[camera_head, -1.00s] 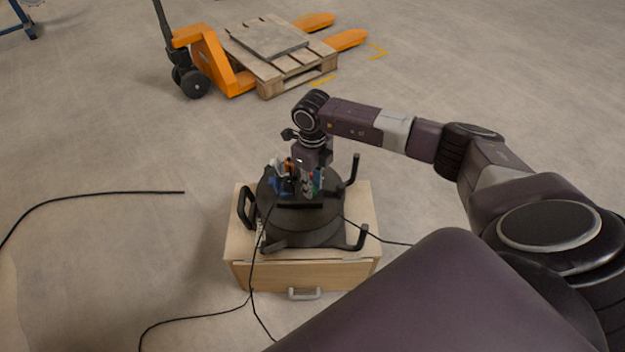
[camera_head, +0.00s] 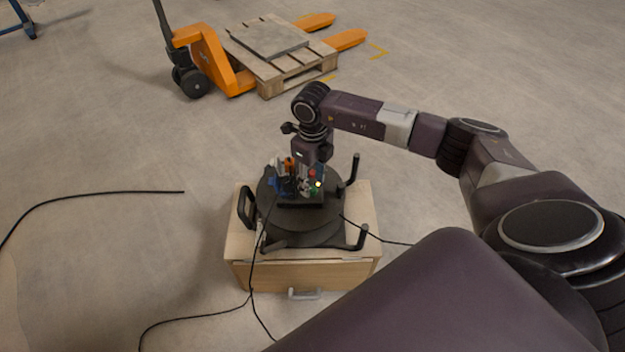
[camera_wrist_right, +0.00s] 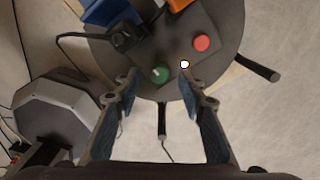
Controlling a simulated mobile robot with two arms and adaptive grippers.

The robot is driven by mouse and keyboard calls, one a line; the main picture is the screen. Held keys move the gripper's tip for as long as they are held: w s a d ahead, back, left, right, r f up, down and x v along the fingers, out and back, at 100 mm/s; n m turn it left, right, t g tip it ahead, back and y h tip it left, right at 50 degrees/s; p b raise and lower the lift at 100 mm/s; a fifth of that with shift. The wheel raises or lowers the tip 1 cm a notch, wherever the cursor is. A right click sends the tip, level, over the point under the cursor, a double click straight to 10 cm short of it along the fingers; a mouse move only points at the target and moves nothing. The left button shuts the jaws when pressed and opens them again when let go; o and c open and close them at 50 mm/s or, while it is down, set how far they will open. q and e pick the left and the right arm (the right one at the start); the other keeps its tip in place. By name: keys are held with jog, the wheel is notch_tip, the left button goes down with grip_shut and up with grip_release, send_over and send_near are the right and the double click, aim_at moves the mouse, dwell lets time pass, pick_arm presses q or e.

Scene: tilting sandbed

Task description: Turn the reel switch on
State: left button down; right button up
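The black cable reel (camera_head: 315,235) lies flat with its control panel on top. In the right wrist view the panel has a green round switch (camera_wrist_right: 159,74) with a white mark, a bright white lamp (camera_wrist_right: 184,64) and a red button (camera_wrist_right: 201,42). In the head view the lamp (camera_head: 318,184) glows yellow. My right gripper (camera_wrist_right: 160,81) is open, pointing down at the panel, with a finger on either side of the green switch and visible gaps between. How far the fingertips are above the panel I cannot tell. My left gripper is out of view.
A blue plug (camera_wrist_right: 112,14) and a black plug (camera_wrist_right: 121,38) sit beside the switch. The reel stands on a wooden box (camera_head: 300,274); black handles stick up at its rim. Cables run over the floor. An orange pallet jack (camera_head: 208,62) with a pallet stands behind, apart.

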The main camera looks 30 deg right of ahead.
aim_at(312, 188)
notch_tip(312, 188, up, 10)
dwell(0.3)
dwell(0.4)
